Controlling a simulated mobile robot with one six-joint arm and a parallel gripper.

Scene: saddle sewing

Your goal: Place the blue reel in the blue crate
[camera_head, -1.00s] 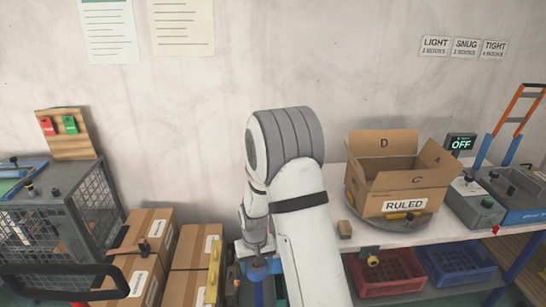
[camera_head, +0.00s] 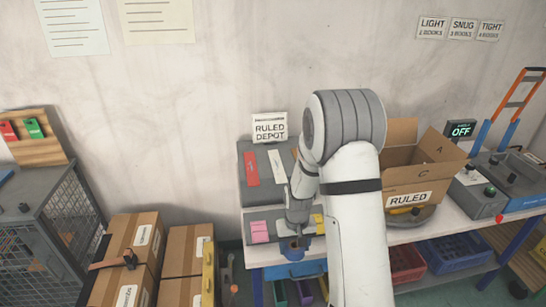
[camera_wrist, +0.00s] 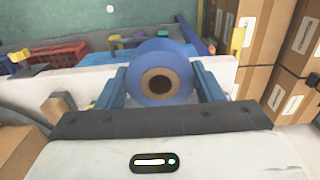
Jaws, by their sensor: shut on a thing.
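My gripper (camera_wrist: 162,85) is shut on the blue reel (camera_wrist: 150,60), which sits between its two blue fingers with its dark centre hole facing the wrist camera. In the head view my gripper (camera_head: 295,246) hangs low over the front of the white bench, and the reel is too small there to make out clearly. The blue crate (camera_head: 455,256) stands on the lower shelf under the bench at the right, beside the red crate. My gripper is well to the left of it and above it.
The red crate (camera_head: 406,262) is partly hidden behind my arm. A cardboard box marked RULED (camera_head: 408,199) stands on the bench (camera_head: 440,232). Brown cartons (camera_head: 128,250) and a wire cage (camera_head: 40,220) fill the left. A RULED DEPOT sign (camera_head: 269,128) stands at the bench's back.

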